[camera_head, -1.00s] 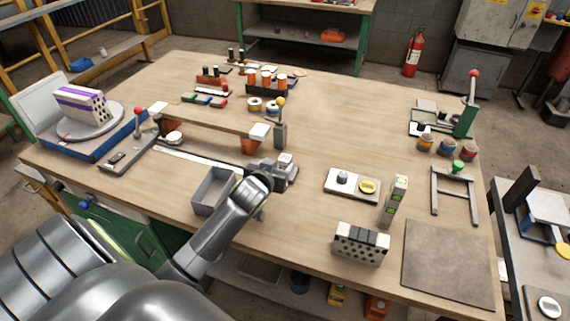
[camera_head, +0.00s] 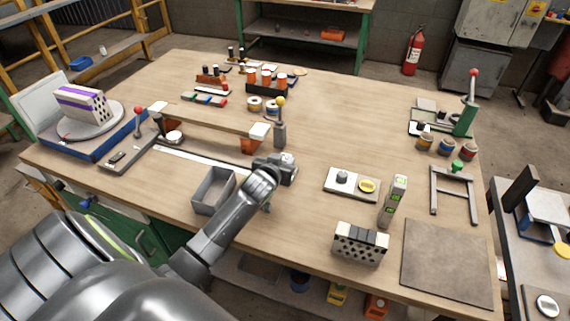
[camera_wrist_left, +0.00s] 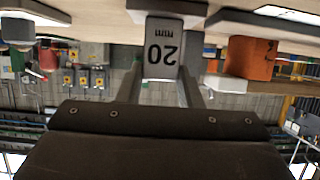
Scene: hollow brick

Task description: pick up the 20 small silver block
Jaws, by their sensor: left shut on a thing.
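The small silver block (camera_wrist_left: 163,38) carries a black "20" that appears upside down in the left wrist view. My left gripper (camera_wrist_left: 162,75) is shut on it, with one finger along each side. In the head view my left gripper (camera_head: 284,168) is over the middle of the table, right of the grey open bin. There the gripper mostly hides the block. I cannot tell whether the block touches the table. My right gripper is not in view.
A grey open bin (camera_head: 213,191) stands just left of the gripper. A yellow-knobbed post (camera_head: 280,134) stands close behind it. A white plate with a yellow disc (camera_head: 351,184) lies to the right, near a perforated block (camera_head: 360,246). The wooden table (camera_head: 340,130) is clear behind the plate.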

